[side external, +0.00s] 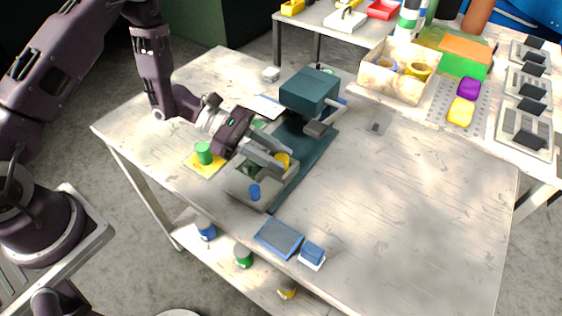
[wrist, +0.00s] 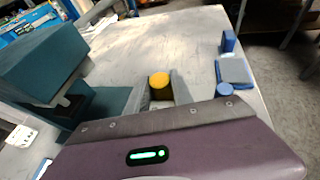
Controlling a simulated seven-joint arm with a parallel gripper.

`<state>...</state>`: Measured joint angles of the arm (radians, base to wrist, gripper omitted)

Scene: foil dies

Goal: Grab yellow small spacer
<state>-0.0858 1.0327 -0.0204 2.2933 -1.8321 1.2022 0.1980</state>
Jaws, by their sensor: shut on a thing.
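The yellow small spacer (side external: 283,158) is a short yellow cylinder. In the wrist view the spacer (wrist: 159,80) stands between the two grey fingers of my gripper (wrist: 162,92), with its round top face showing. In the side view my gripper (side external: 281,166) is shut on it, over the far end of a light open tray (side external: 238,192). The fingers hide the spacer's lower part, and I cannot tell whether it touches the tray floor. A blue cylinder (side external: 254,192) is in the near end of the tray; it also shows in the wrist view (wrist: 225,88).
A dark teal press (side external: 310,92) stands close behind my gripper. A green cylinder (side external: 204,153) stands on a yellow pad at the left. A blue pad (side external: 279,240) and a small blue block (side external: 312,253) lie near the front edge.

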